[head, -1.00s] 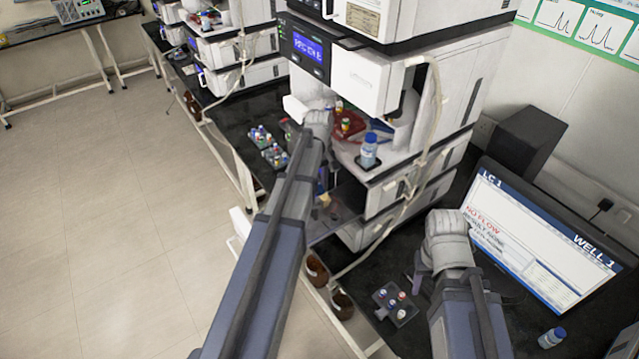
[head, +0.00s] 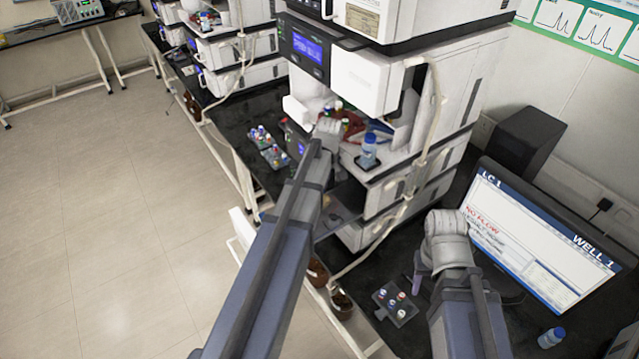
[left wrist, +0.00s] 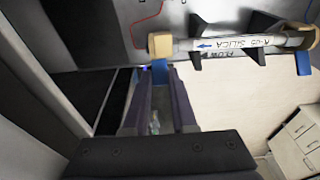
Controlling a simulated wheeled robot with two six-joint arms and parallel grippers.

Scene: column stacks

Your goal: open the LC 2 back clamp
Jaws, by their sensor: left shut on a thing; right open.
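In the left wrist view a pale column (left wrist: 235,43) marked with a blue arrow and "SILICA" lies across the top, in dark holders (left wrist: 198,25) on a grey panel. It has tan end fittings (left wrist: 161,45). A blue clamp tab (left wrist: 160,68) hangs below the left fitting, and another blue tab (left wrist: 303,62) is at the right end. My left gripper (left wrist: 158,82) is shut on the left tab. In the head view my left arm reaches into the central instrument stack (head: 385,75) and hides its fingers. My right gripper (head: 418,281) is open over the bench, fingers partly hidden.
A monitor (head: 545,235) reading "LC 1", "NO FLOW" and "WELL 1" stands at the right. A vial rack (head: 396,303) is beside my right gripper. A blue-capped bottle (head: 369,152) stands on the stack. More stacks are behind; the floor at left is clear.

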